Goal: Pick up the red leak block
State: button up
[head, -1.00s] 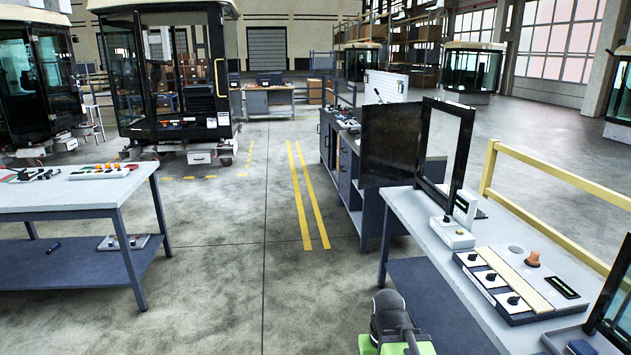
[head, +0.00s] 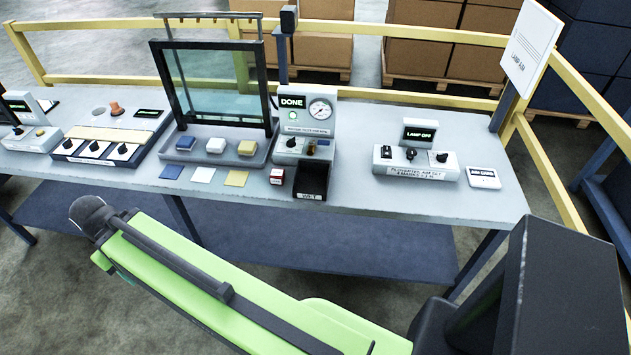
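A small block with a red top and a pale, red-edged front (head: 277,176) stands on the grey bench (head: 345,200). It matches the red leak block, but its lettering is too small to read. It sits just left of a black open bin (head: 311,183) with a white label. My green arm stretches across the foreground below the bench edge, apart from the block. Its dark rounded end is at the left. I see no gripper fingers.
A gauge unit (head: 304,127) reading DONE stands behind the bin. Blue, white and yellow blocks lie in a tray (head: 172,155) under a framed glass pane (head: 216,85). A LAMP OFF unit (head: 415,158) is to the right. Yellow rails (head: 400,98) run behind the bench.

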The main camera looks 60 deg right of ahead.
aim_at(277, 176)
jog(key=z, duration=0.65)
jog(key=k, duration=1.05)
jog(key=z, duration=0.85)
jog(key=i, duration=0.5)
jog(key=u, duration=0.1)
jog(key=k, duration=0.8)
jog(key=u, duration=0.15)
jog(key=i, duration=0.85)
jog(key=z, duration=0.05)
